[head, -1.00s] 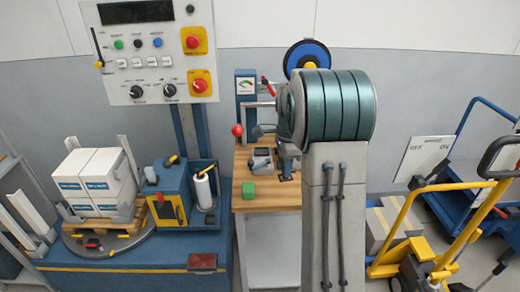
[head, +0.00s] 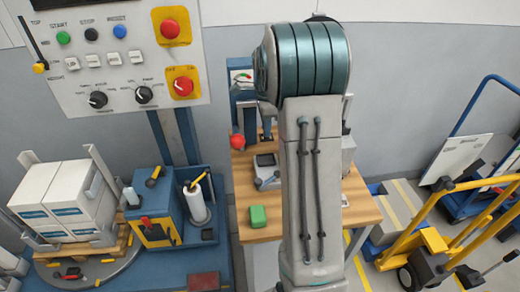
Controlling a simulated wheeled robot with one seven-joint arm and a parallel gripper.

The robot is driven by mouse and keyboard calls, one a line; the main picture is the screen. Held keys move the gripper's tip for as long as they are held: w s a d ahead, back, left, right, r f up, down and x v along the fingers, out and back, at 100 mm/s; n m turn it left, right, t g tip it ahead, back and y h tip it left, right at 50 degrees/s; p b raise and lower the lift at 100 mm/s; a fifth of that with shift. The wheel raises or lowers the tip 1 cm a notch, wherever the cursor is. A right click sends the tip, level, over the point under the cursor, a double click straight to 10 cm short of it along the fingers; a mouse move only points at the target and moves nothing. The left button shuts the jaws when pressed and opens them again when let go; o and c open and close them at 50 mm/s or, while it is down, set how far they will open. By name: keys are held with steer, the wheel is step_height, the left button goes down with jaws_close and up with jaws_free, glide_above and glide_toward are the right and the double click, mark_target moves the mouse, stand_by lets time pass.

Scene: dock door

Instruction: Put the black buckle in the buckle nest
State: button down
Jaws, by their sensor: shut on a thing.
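My arm stands in the middle of the head view and covers much of the wooden bench (head: 262,222). My gripper is hidden behind the arm. I cannot see the black buckle or make out the buckle nest; the arm may cover them. A small grey device with a dark top (head: 267,172) sits on the bench, just left of the arm. I cannot tell what it is.
A green block (head: 258,216) lies on the bench's front left. A red ball knob (head: 237,142) is at its back left. A control panel (head: 118,62), a blue machine (head: 155,222) and stacked white boxes (head: 62,198) stand left. A yellow trolley (head: 432,240) stands right.

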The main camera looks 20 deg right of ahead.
step_height(320, 180, down, 10)
steer(key=shift+s+r+p, duration=0.15)
steer(key=shift+p, duration=0.45)
steer(key=c, duration=1.3)
jaws_free()
steer(key=shift+o, duration=0.2)
step_height(320, 180, up, 12)
steer(key=shift+r+b, duration=0.15)
steer(key=shift+b, duration=0.4)
steer(key=s+a+r+n+t, duration=0.2)
steer(key=s+a+r+n, duration=0.4)
steer(key=s+a+n, duration=0.5)
steer(key=s+a+f+n, duration=0.1)
steer(key=s+a+n, duration=0.1)
steer(key=s+n, duration=0.3)
steer(key=s+a+f+n+t, duration=0.1)
steer(key=s+n, duration=0.4)
steer(key=s, duration=0.5)
steer(key=shift+a+f, duration=0.15)
steer(key=shift+a, duration=0.7)
